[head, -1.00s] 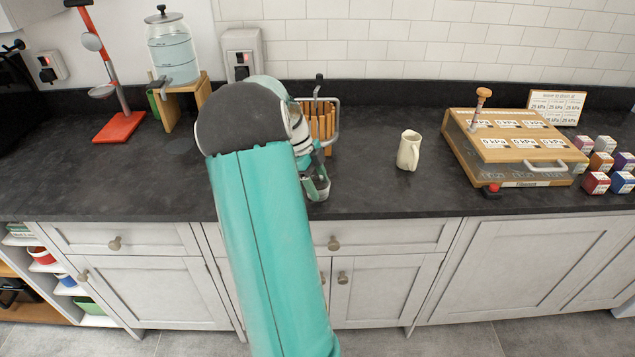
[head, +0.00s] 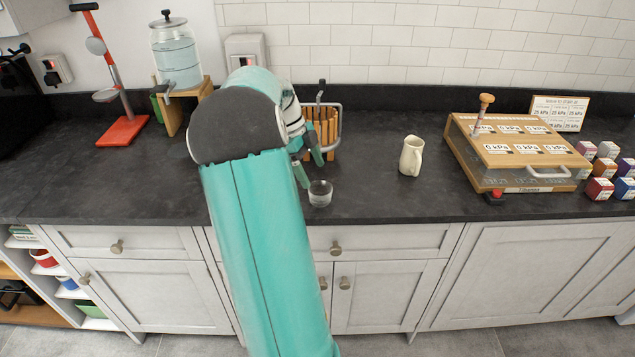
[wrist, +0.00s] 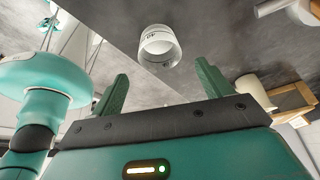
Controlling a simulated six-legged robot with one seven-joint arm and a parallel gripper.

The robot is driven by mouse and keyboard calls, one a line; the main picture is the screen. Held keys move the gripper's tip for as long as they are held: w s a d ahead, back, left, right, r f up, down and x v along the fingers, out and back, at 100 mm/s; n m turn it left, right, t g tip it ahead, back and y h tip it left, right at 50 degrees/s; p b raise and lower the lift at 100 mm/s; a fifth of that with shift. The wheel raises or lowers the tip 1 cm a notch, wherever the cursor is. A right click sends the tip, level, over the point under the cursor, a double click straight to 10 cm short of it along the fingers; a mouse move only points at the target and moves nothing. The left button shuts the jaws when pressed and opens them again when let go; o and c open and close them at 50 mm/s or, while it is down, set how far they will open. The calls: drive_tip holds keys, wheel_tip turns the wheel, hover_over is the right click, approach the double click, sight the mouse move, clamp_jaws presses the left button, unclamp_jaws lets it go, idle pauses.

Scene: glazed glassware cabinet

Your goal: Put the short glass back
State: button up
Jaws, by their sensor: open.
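The short glass (head: 320,193) is a clear, low tumbler that stands upright on the dark counter near its front edge. It also shows in the wrist view (wrist: 160,47), beyond my fingertips and roughly between them. My gripper (head: 310,172) is open and empty, just behind and to the left of the glass in the head view. In the wrist view my gripper (wrist: 162,82) has its two green fingers spread apart, with a visible gap to the glass. The glazed cabinet is not clearly seen in these frames.
A rack of wooden slats with a metal handle (head: 334,128) stands close behind my gripper. A cream jug (head: 411,156) stands to the right, then a wooden gauge box (head: 520,152). A water dispenser (head: 178,55) and red stand (head: 122,131) are at left. Counter between glass and jug is clear.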

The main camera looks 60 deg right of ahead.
drive_tip(key=v, duration=0.6)
drive_tip(key=w+a+r+n+t, duration=0.2)
drive_tip(key=a+n, duration=0.4)
drive_tip(key=a, duration=0.3)
drive_tip(key=w+a+r+n+t, duration=0.25)
drive_tip(key=a+n, duration=0.35)
drive_tip(key=a, duration=0.3)
drive_tip(key=w+a+r+n+t, duration=0.1)
drive_tip(key=w+a+n, duration=0.1)
drive_tip(key=a+n, duration=0.55)
drive_tip(key=s+a+f+n+t, duration=0.1)
drive_tip(key=s+a+n+t, duration=0.1)
drive_tip(key=a+n, duration=0.6)
drive_tip(key=s+a+f+n+t, duration=0.1)
drive_tip(key=s+a+n, duration=0.4)
drive_tip(key=a, duration=1)
drive_tip(key=n+t, duration=0.1)
drive_tip(key=n, duration=0.1)
drive_tip(key=shift+s+n+t, duration=0.25)
drive_tip(key=shift+n+t, duration=0.1)
drive_tip(key=shift+a, duration=0.1)
